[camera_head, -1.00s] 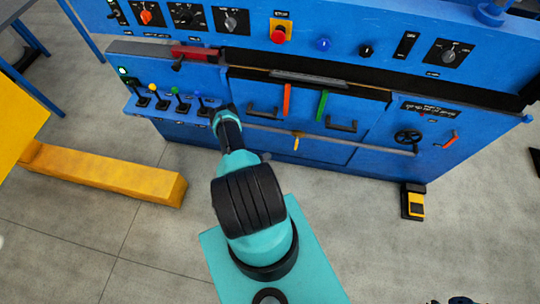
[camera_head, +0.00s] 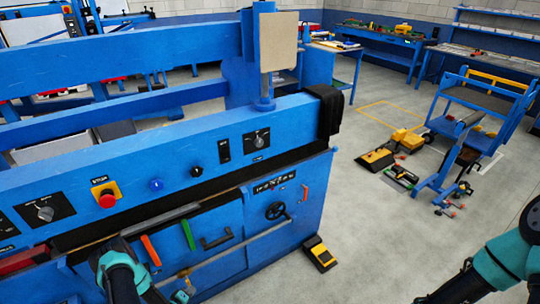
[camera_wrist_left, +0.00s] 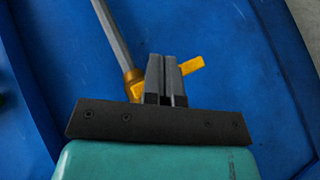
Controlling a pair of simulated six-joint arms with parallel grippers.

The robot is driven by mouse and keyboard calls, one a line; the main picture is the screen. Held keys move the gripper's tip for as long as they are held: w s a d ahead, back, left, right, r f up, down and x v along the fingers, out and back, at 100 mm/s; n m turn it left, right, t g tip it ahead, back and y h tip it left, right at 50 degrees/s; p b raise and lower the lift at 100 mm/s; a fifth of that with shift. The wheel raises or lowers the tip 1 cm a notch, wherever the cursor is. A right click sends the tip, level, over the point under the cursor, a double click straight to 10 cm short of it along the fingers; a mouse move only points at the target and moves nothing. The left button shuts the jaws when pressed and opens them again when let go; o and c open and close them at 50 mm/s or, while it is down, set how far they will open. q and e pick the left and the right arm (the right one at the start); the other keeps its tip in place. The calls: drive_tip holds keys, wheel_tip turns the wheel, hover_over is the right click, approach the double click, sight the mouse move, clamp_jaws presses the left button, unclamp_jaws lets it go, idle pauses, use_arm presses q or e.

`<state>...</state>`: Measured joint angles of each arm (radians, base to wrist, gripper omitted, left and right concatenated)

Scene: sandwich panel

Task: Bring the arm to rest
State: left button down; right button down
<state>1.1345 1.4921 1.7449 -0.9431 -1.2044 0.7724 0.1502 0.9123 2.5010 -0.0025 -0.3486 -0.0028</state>
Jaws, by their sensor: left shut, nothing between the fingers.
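My left arm (camera_head: 118,275) reaches up from the bottom left in the head view, close to the blue machine's front (camera_head: 215,215). My left gripper (camera_head: 187,285) shows small and partly hidden at the bottom edge. In the left wrist view its two grey fingers (camera_wrist_left: 166,78) are together and hold nothing. A yellow lever (camera_wrist_left: 192,66) on a grey rod (camera_wrist_left: 113,35) lies just beyond the fingertips; I cannot tell if they touch. My right arm (camera_head: 503,262) shows at the lower right, with its gripper out of view.
The machine front carries a red stop button (camera_head: 107,200), orange (camera_head: 151,250) and green (camera_head: 188,235) handles and a black handwheel (camera_head: 276,211). A black and yellow pedal (camera_head: 320,254) stands on the floor.

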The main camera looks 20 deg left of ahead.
use_arm(q)
drive_tip(key=w+d+r+m+g+h, duration=0.2)
drive_tip(key=w+d+r+m+g, duration=0.15)
drive_tip(key=d+r, duration=0.35)
drive_tip(key=w+d+r+m+g+h, duration=0.1)
drive_tip(key=w+d+r+m+g, duration=0.15)
drive_tip(key=w+d+r, duration=0.45)
drive_tip(key=s+d+r+m+g, duration=0.3)
drive_tip(key=s+d+r, duration=0.3)
drive_tip(key=d, duration=0.3)
drive_tip(key=s+d+r+m+g, duration=0.3)
drive_tip(key=s+d+r, duration=0.2)
drive_tip(key=d+r, duration=0.4)
drive_tip(key=shift+s+d+h, duration=0.15)
drive_tip(key=shift+s+h, duration=0.25)
drive_tip(key=shift+r, duration=0.1)
